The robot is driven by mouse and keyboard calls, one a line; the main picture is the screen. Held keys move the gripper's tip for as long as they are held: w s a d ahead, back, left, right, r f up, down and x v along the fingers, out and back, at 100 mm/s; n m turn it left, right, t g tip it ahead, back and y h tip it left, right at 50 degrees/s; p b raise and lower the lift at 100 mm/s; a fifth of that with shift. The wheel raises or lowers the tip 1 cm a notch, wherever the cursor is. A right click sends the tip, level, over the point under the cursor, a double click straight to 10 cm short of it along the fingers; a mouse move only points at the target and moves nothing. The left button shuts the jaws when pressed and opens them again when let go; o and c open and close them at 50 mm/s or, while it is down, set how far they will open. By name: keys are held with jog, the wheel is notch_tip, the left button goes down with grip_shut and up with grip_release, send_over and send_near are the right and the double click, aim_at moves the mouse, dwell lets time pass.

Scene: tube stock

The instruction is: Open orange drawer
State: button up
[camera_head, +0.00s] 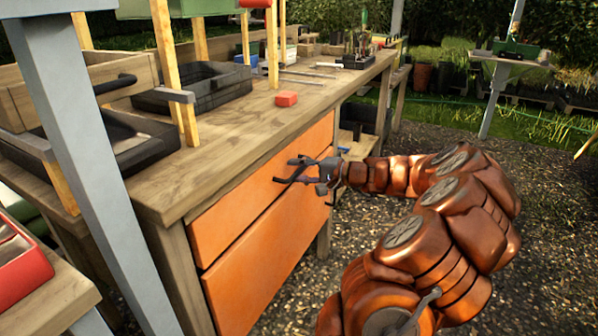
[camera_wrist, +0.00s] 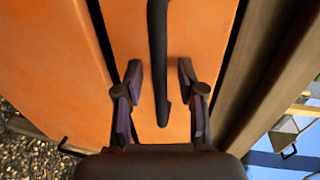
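The orange upper drawer (camera_head: 235,205) is set in the wooden workbench and looks closed. It also fills the middle of the wrist view (camera_wrist: 120,25). Its dark bar handle (camera_wrist: 158,45) runs up the wrist picture. My gripper (camera_head: 298,173) is at the front of this drawer. In the wrist view my gripper (camera_wrist: 158,76) is open, with one finger on each side of the handle and visible gaps to it. Another orange front (camera_head: 245,285) lies below the upper drawer, also closed. In the head view the gripper partly hides the handle.
The workbench top (camera_head: 235,150) overhangs the drawers. A red block (camera_head: 286,99) and black trays (camera_head: 205,88) rest on it. A grey post (camera_head: 95,170) stands at the left front. Open gravel (camera_head: 545,230) lies to the right of the bench.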

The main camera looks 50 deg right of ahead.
grip_shut()
dwell(0.6)
